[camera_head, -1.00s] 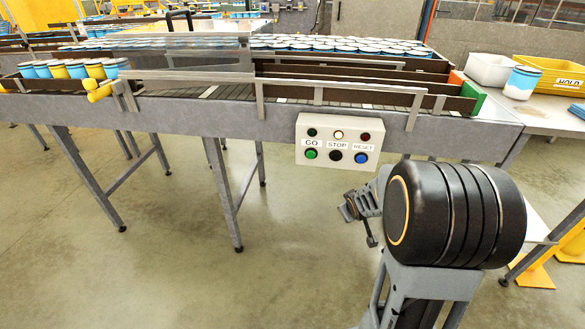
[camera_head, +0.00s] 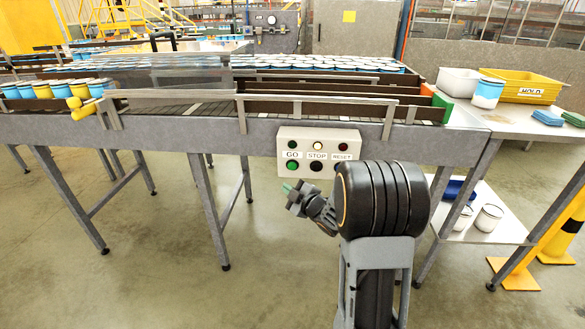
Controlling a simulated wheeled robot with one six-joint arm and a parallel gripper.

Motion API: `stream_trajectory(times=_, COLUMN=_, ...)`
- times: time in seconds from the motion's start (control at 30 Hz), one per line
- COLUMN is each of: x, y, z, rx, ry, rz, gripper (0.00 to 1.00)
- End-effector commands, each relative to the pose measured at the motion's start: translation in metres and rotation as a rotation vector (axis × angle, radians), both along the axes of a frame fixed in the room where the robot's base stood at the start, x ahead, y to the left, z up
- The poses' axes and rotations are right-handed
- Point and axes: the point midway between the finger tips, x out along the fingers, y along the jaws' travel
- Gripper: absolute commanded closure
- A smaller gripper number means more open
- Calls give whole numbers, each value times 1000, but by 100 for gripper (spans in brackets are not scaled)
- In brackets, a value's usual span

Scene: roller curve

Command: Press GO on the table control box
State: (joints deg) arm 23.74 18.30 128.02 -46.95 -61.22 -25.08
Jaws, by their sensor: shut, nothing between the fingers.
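The control box (camera_head: 318,170) is a pale panel on the front side of the conveyor table. Its green GO button (camera_head: 292,165) is at the lower left, under the GO label. The black STOP button (camera_head: 316,166) is in the middle, and the RESET button is mostly hidden behind my arm. The lamp above STOP is lit pale yellow, and the lamps above GO and RESET look dark. My gripper (camera_head: 288,188) is in front of and just below the GO button in the picture, its tips pointing up and left. It is shut and empty. I cannot tell its distance from the box.
The conveyor table (camera_head: 180,130) runs across the view, with blue and yellow tins (camera_head: 45,89) at left. A side table at right holds a white bin (camera_head: 458,81), a yellow HOLD bin (camera_head: 528,88) and a tin (camera_head: 488,93). Yellow posts stand at far right.

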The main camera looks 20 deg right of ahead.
Motion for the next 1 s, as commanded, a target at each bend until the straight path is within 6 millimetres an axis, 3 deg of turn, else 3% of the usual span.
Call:
stream_trajectory(times=0.37, x=5, y=-2, z=0, rx=0, ry=2, rz=0, gripper=100)
stream_trajectory(times=1.0, x=66, y=-36, z=-1, rx=-1, ry=2, rz=1, gripper=100)
